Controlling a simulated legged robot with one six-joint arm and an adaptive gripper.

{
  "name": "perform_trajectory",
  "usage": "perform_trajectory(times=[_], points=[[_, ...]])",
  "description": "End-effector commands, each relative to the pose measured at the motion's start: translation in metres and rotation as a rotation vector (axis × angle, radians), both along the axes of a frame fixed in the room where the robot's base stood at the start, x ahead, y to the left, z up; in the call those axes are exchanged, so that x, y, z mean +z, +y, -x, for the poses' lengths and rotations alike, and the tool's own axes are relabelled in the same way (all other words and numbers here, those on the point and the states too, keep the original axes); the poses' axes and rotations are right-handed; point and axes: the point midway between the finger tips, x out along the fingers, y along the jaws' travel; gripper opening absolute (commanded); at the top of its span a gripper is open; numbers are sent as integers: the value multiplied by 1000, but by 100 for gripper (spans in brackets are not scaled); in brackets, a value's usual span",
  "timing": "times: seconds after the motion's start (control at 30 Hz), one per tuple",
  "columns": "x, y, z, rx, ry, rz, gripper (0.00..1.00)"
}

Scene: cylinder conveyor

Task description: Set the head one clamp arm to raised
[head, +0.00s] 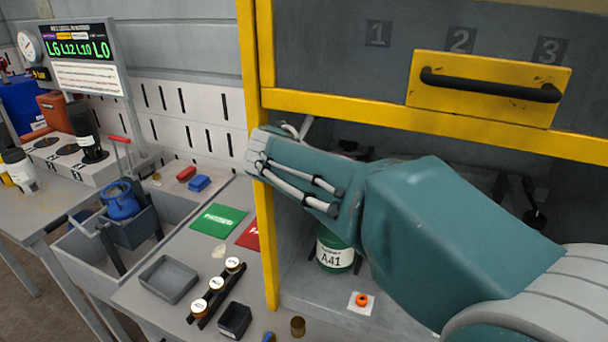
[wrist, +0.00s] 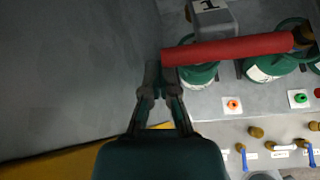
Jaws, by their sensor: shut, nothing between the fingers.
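In the wrist view, a long red bar (wrist: 230,48) lies across the top right, in front of a grey block marked 1 (wrist: 212,20). It looks like the head one clamp arm. A green cylinder (wrist: 197,73) stands under its left part. My gripper (wrist: 161,78) is shut and empty. Its fingertips are just below the left end of the red bar; I cannot tell whether they touch it. In the head view my arm reaches into the yellow-framed cabinet and hides the clamp and most of my gripper. A green cylinder labelled A41 (head: 335,250) shows below the arm.
The yellow frame (head: 262,200) stands left of my arm, and a raised guard with a black handle (head: 490,86) hangs above. A second green cylinder (wrist: 268,68) stands right of the first. An orange knob (head: 361,300) sits in front. Bare grey wall (wrist: 80,70) fills the wrist view's left.

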Motion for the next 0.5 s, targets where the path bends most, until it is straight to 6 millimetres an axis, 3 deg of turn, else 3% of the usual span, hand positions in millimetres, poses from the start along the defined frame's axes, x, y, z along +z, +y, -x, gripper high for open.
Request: perform_trajectory(times=[0.5], points=[[14, -2, -6, 0, -2, 2, 0]])
